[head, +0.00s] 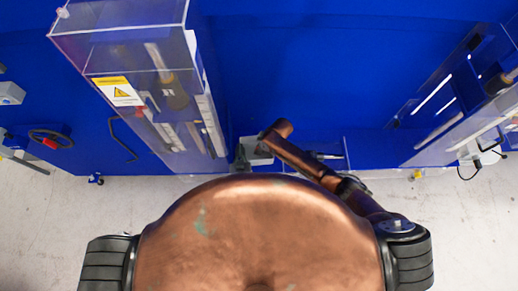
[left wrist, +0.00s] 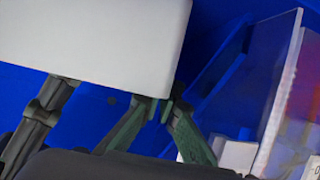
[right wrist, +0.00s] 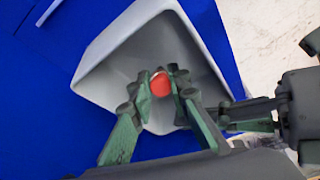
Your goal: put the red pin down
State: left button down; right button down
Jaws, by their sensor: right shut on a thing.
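The red pin (right wrist: 160,84) is between the fingertips of my right gripper (right wrist: 160,82), which is shut on it. Only its rounded red end shows. Behind it in the right wrist view is the hollow inside of a pale grey tray (right wrist: 105,55). I cannot tell whether the pin touches the tray. My left gripper (left wrist: 160,108) has its fingertips close together at the lower edge of a white block-like thing (left wrist: 100,40), probably the tray's outside. I cannot tell whether they grip it. In the head view the tray (head: 258,151) is small and partly hidden.
A clear-walled case (head: 120,45) with a yellow warning label stands on the blue surface (head: 300,60) at the left in the head view. Another clear case (head: 440,110) stands at the right. The blue surface between them is mostly bare. Pale floor lies in front.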

jog(key=shift+f, duration=0.15)
jog(key=c, duration=1.8)
grip_release()
jog(key=v, duration=1.2)
pick_arm(q)
jog(key=c, duration=2.6)
grip_release()
jog(key=shift+c, duration=0.2)
jog(key=o, duration=0.6)
jog(key=shift+c, duration=0.2)
jog(key=shift+s, duration=0.1)
jog(key=v, duration=1.2)
